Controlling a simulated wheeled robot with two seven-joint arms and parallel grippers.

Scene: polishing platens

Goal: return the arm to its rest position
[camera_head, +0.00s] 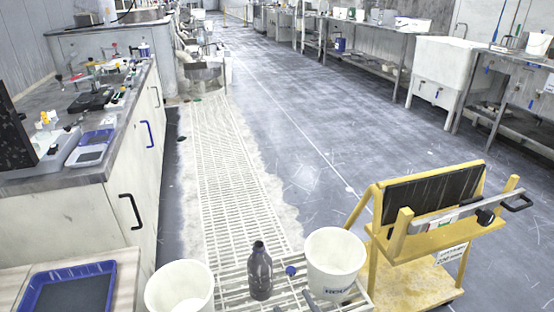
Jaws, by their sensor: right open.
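Only the tips of my right gripper (295,302) show, as small grey parts at the bottom edge of the head view, just in front of the dark bottle and the right white bucket. The rest of the right arm is out of frame. The fingers are apart, with nothing seen between them. My left gripper is not in view.
A yellow stand (415,275) with a black panel is at right, a blue tray (70,288) at lower left. A counter (75,215) lines the left; the middle floor is clear.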

